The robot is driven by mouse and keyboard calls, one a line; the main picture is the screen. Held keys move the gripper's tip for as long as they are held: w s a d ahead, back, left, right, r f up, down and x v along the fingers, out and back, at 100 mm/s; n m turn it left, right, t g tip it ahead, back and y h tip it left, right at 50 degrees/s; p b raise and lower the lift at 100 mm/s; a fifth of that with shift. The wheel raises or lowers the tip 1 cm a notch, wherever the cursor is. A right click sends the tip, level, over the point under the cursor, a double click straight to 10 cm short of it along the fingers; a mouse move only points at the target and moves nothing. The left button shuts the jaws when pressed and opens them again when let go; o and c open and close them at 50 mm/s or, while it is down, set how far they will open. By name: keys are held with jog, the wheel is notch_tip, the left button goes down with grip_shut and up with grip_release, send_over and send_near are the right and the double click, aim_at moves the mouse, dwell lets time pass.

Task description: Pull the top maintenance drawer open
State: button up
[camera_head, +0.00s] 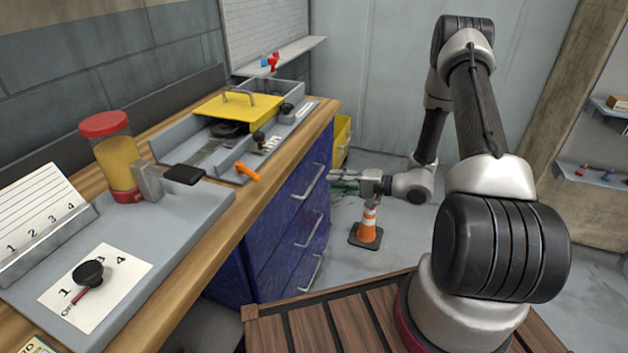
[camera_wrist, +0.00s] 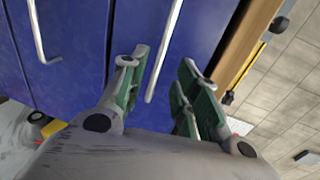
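The blue cabinet under the bench has a top drawer (camera_head: 293,190) with a pale bar handle (camera_head: 314,182). The drawer front looks flush with those below, so it appears shut. My gripper (camera_head: 340,182) is in front of this handle, its green fingers pointing at the cabinet. In the wrist view my gripper (camera_wrist: 165,78) is open, with a finger on each side of the top handle (camera_wrist: 166,48). The handle's near end shows in the gap between the fingers. I see no finger closed on it, and cannot tell how deep it sits.
A middle handle (camera_head: 309,229) and a bottom handle (camera_head: 310,273) lie below. An orange cone (camera_head: 368,222) stands on the floor under my gripper. A yellow bin (camera_head: 342,140) is beyond the cabinet. The wooden bench edge (camera_wrist: 248,38) is beside the top drawer.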

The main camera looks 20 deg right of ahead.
aim_at(315, 180)
jog(key=x, duration=0.7)
jog(key=shift+w+a+f, duration=0.1)
jog(key=shift+a, duration=0.1)
grip_shut()
